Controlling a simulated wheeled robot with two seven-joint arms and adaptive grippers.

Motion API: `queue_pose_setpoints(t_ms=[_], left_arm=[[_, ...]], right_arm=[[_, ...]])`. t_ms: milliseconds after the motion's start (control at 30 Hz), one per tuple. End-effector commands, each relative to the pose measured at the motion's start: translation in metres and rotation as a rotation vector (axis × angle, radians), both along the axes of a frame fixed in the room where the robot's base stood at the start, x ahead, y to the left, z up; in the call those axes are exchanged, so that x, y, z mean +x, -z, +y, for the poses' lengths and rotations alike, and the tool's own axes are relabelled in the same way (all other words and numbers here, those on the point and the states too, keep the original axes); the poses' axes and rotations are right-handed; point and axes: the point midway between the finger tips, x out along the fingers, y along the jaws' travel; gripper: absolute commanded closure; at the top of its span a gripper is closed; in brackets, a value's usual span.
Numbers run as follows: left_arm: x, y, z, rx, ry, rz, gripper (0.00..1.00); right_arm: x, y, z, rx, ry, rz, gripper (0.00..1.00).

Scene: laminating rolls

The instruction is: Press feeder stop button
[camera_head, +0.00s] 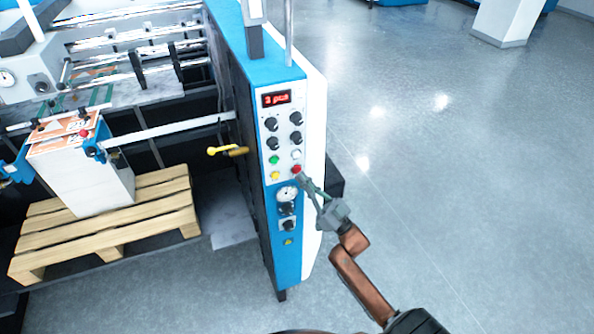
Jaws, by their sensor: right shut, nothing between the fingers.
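The control panel (284,136) is the white face of a blue machine column in the middle of the view. It has a red-lit display (276,98), several black knobs, a green button (273,160), a yellow button (275,175), a white button (296,154) and a red button (296,169). My right gripper (302,176) is shut and empty, with its tips at or very close to the red button. I cannot tell whether they touch it. No label on the buttons is legible. My left gripper is not in view.
A gauge (288,193) and more knobs sit on the blue section below the panel. A paper stack (84,178) stands on a wooden pallet (110,228) at the left. A yellow handle (220,150) sticks out left of the column. Open grey floor (450,160) lies to the right.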

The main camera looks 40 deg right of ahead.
Motion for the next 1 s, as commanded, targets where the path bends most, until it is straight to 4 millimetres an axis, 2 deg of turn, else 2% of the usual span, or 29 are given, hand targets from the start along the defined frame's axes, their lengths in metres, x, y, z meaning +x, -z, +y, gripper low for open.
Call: queue_pose_setpoints(t_ms=[1000], left_arm=[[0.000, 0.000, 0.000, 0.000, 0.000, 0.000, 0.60]], right_arm=[[0.010, 0.000, -0.002, 0.000, 0.000, 0.000, 1.00]])
